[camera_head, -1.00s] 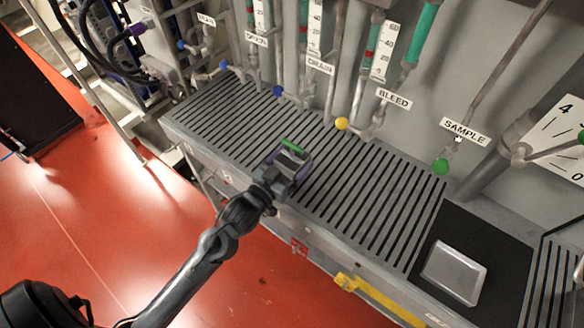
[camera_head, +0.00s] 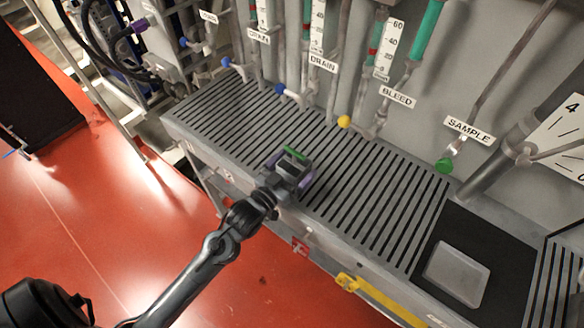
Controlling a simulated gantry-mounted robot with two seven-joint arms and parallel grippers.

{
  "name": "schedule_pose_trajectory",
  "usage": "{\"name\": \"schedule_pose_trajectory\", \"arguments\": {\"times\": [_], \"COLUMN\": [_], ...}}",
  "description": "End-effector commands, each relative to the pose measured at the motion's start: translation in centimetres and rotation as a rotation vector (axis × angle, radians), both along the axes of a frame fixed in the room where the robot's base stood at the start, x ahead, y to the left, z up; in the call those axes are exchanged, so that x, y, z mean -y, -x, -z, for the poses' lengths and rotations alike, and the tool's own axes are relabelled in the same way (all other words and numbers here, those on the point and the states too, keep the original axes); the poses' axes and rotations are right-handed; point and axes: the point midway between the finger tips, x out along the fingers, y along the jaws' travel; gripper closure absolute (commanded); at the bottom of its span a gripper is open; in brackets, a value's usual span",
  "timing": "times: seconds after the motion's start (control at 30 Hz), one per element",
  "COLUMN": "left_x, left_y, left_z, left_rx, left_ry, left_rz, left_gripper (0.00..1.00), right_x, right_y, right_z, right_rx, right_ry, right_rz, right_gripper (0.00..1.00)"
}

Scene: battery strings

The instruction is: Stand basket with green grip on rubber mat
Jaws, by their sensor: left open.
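The basket shows only in part; its green grip (camera_head: 294,153) is at my left gripper (camera_head: 289,168), over the slatted grating. The gripper is open, with its purple-edged fingers around or just beside the grip; I cannot tell whether they touch it. The gripper hides most of the basket's body. The black rubber mat (camera_head: 505,256) lies at the right end of the bench. My right gripper is not in view.
A grey metal tray (camera_head: 457,273) sits on the mat. The slatted grating (camera_head: 375,205) between gripper and mat is clear. Pipes with coloured valve knobs, such as a yellow one (camera_head: 344,121) and a green one (camera_head: 444,166), line the back. A yellow bar (camera_head: 375,297) runs along the front.

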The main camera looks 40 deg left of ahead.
Motion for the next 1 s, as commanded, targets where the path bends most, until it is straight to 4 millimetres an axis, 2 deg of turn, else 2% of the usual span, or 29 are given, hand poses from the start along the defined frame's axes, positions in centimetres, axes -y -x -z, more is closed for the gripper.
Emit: {"name": "schedule_pose_trajectory", "arguments": {"times": [0.1, 0.27, 0.7, 1.0], "left_x": [0.0, 0.0, -0.2, -0.3], "left_y": [0.0, 1.5, 8.9, 11.6], "left_z": [-0.4, -0.2, -0.2, -0.3], "left_rx": [0.001, -0.002, -0.004, 0.000], "left_ry": [0.000, 0.000, 0.000, 0.000], "left_rz": [0.000, 0.000, 0.000, 0.000], "left_gripper": [0.00, 0.00, 0.00, 0.00], "right_x": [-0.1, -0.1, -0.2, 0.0], "right_y": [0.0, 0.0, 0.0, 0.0], "right_z": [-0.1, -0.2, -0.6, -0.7], "right_rx": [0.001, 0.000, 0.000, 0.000], "right_ry": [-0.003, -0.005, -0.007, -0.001], "right_rz": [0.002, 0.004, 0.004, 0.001], "right_gripper": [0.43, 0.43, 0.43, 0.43]}}
